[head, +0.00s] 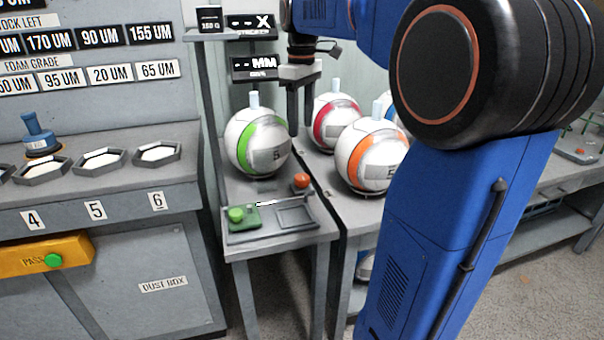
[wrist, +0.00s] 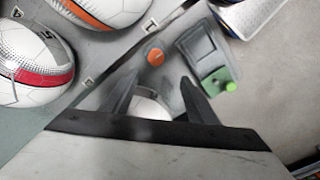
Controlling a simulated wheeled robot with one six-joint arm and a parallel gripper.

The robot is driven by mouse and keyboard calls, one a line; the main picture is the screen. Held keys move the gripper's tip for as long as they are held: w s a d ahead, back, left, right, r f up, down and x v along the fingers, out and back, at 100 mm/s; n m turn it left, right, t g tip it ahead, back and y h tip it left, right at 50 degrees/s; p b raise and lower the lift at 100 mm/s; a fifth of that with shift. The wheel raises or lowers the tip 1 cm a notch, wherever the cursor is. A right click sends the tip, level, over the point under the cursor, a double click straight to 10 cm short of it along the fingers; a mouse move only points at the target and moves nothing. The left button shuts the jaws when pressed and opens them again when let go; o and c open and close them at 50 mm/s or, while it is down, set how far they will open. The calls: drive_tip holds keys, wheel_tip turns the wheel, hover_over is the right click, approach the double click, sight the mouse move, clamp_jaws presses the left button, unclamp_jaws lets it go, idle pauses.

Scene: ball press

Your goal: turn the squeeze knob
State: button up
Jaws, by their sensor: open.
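An orange-red knob (head: 301,181) stands on the narrow grey stand, right of a green button (head: 236,214); I cannot tell for sure that it is the squeeze knob. In the wrist view the orange knob (wrist: 155,57) lies just beyond the fingertips, with the green button (wrist: 230,86) to the right. My gripper (head: 301,122) points down above the stand, behind and right of the green-striped ball (head: 257,143). Its two dark fingers (wrist: 160,80) are spread and hold nothing. A white rounded surface shows between them.
A red-striped ball (head: 337,121) and an orange-striped ball (head: 371,155) sit on the bench to the right. A shallow square tray (head: 295,215) lies in front of the knob. A grey counter with hexagonal dishes (head: 157,153) stands at the left.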

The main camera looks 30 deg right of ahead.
sight(302, 176)
drive_tip(key=f, duration=1.1)
drive_tip(key=w+d+f, duration=0.1)
drive_tip(key=f, duration=0.5)
drive_tip(key=c, duration=1.1)
drive_tip(key=shift+o, duration=0.2)
